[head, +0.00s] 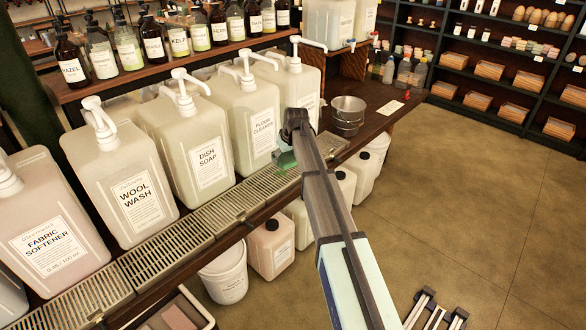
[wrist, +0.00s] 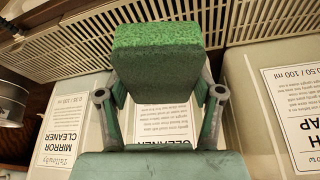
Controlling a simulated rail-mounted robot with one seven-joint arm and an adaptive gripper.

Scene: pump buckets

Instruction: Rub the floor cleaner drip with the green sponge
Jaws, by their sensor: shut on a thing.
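My gripper (head: 292,152) is shut on the green sponge (head: 286,160), low in front of the floor cleaner jug (head: 240,115) and just above or at the slatted drip grate (head: 225,208). In the wrist view the sponge (wrist: 157,50) sits between the two fingers of my gripper (wrist: 161,95), its far end near the slatted grate (wrist: 265,18). I cannot tell whether it touches the grate. The floor cleaner label (wrist: 165,117) shows upside down behind the fingers. No drip can be made out; the sponge and arm hide part of the grate.
The dish soap jug (head: 185,135) stands left of the floor cleaner, and the mirror cleaner label (wrist: 58,130) shows at left in the wrist view. A metal bucket (head: 347,115) stands on the counter to the right. Pump spouts overhang the jugs.

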